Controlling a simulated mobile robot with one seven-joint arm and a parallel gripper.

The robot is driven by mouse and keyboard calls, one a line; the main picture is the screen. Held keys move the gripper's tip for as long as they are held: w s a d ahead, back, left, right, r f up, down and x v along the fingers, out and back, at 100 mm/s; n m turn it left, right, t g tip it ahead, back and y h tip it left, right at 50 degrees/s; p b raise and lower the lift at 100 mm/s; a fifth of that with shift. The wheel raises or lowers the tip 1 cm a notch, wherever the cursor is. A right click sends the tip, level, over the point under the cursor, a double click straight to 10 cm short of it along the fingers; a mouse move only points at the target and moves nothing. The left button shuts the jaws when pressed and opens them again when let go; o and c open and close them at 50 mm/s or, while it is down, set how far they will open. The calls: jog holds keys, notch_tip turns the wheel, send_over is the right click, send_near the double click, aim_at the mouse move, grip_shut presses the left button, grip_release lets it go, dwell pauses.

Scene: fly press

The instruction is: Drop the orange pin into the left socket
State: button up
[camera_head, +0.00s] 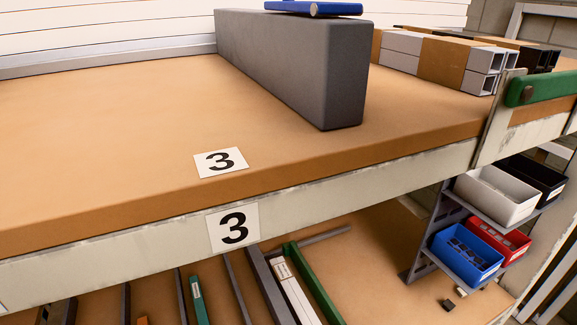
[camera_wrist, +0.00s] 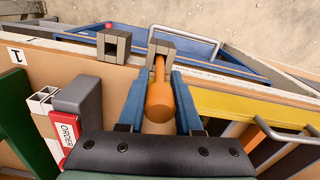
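The orange pin (camera_wrist: 159,98) shows in the wrist view, its thick end towards me and its thin shaft pointing away. My gripper (camera_wrist: 163,78) has its two blue fingers close along both sides of the pin, apparently shut on it. The thin shaft lines up with the right grey socket block (camera_wrist: 164,47); I cannot tell whether its tip is inside or only in front of it. The left socket block (camera_wrist: 114,46) stands to the left, with a dark opening. The head view shows neither pin, sockets nor gripper.
In the wrist view, a grey block (camera_wrist: 83,101) and a red label (camera_wrist: 68,134) lie left of my fingers; a yellow panel (camera_wrist: 243,104) lies right. The head view shows a wooden shelf (camera_head: 110,130), a long grey block (camera_head: 290,65) and bins (camera_head: 467,254).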

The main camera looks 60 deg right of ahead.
jog(key=o, duration=0.5)
notch_tip(320, 180, up, 13)
jog(key=shift+b, duration=0.45)
